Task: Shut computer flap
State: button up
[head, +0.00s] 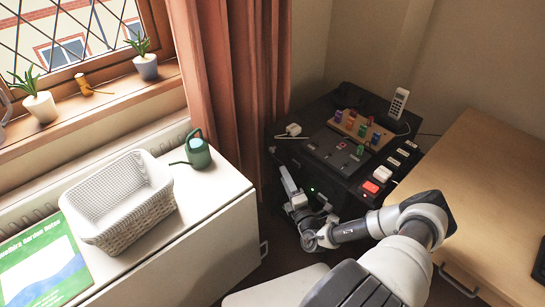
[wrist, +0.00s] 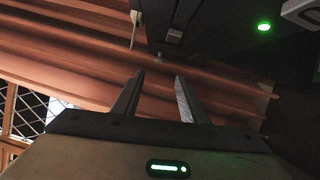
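The computer is a large black cabinet (head: 318,158) in the corner, with controls on its top and a small green light on its front. In the wrist view its dark underside or edge (wrist: 205,20) fills the upper right, beside the green light (wrist: 263,26). I cannot clearly make out which part is the flap or how far it stands open. My gripper (wrist: 157,85) is open, with its two fingers apart and nothing between them. In the head view my gripper (head: 288,180) is at the cabinet's front left side, and its fingertips are hard to see.
A brown curtain (head: 235,90) hangs behind my gripper. A white cabinet (head: 215,235) with a basket (head: 150,215) and green watering can (head: 198,152) stands left. A wooden desk (head: 490,190) stands right. A narrow floor gap lies between.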

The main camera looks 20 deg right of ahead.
aim_at(273, 150)
jog(key=w+b, duration=0.2)
jog(key=w, duration=1)
jog(key=shift+r, duration=0.35)
grip_shut()
jog(key=shift+d+r+m+p, duration=0.1)
jog(key=shift+r+m+p, duration=0.2)
jog(key=shift+r+p, duration=0.05)
jog(key=shift+w+d+m+g, duration=0.15)
jog(key=shift+d+m+g, duration=0.15)
jog(key=shift+m, duration=0.2)
